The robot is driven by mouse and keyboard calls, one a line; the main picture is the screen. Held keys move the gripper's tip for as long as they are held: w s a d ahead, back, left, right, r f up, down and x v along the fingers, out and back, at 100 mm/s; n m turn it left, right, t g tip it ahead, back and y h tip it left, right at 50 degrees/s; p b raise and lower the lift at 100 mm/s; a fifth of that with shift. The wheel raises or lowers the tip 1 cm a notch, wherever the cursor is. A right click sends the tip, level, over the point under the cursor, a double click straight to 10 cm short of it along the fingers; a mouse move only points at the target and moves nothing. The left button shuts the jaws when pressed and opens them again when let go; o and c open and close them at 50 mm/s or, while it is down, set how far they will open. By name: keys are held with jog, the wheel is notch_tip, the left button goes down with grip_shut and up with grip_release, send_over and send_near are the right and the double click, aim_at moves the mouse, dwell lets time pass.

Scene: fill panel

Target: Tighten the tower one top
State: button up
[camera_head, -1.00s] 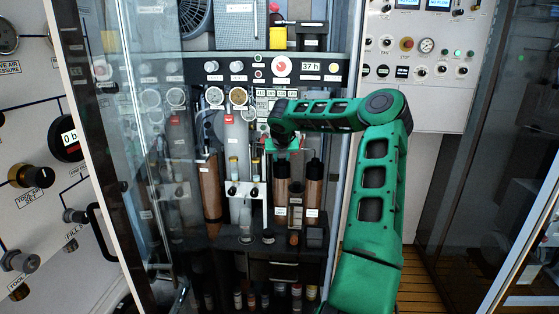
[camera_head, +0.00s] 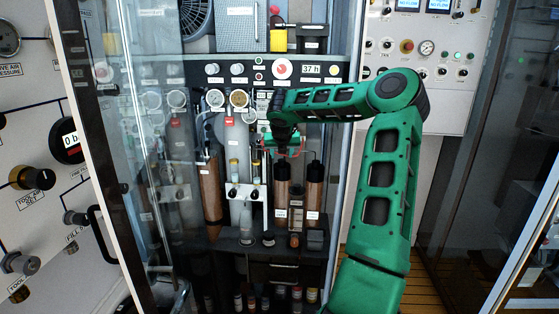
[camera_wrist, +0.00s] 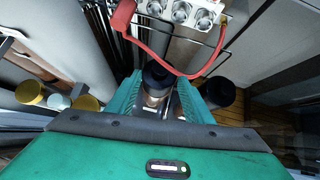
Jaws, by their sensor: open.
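Two copper-brown cylinders with black tops stand side by side inside the cabinet. The left cylinder (camera_head: 282,200) is below my gripper (camera_head: 284,150), and the right cylinder (camera_head: 314,190) is beside it. Their labels are too small to read, so I cannot tell which is tower one. In the wrist view, a black top (camera_wrist: 156,77) lies between the two teal fingers of my gripper (camera_wrist: 160,98). The fingers are open, and I see no clear contact with it. The second black top (camera_wrist: 217,92) is just outside the right finger.
A red hose (camera_wrist: 160,58) and a block with round metal fittings (camera_wrist: 180,12) lie ahead of the fingers. Yellow-topped bottles (camera_wrist: 85,103) stand to the left. A glass door (camera_head: 140,130) and a panel with gauges (camera_head: 240,97) flank the space above and left.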

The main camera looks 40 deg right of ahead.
jog(key=shift+v, duration=1.85)
jog(key=s+a+f+n+g, duration=0.35)
jog(key=s+a+n, duration=0.45)
jog(key=a+n, duration=0.55)
jog(key=s+a+n+g+y, duration=0.1)
jog(key=s+a+n+y, duration=0.1)
jog(key=s+a+n, duration=0.4)
jog(key=s+a+n+g+y, duration=0.1)
jog(key=s+a+n, duration=0.5)
jog(key=s, duration=1.1)
jog(key=s+a+f+n+g+y, duration=0.1)
jog(key=s+a+n+y, duration=0.2)
jog(key=s+a+n, duration=0.3)
jog(key=s+n, duration=0.5)
jog(key=n, duration=0.1)
jog(key=shift+s+y, duration=0.25)
jog(key=shift+y, duration=0.05)
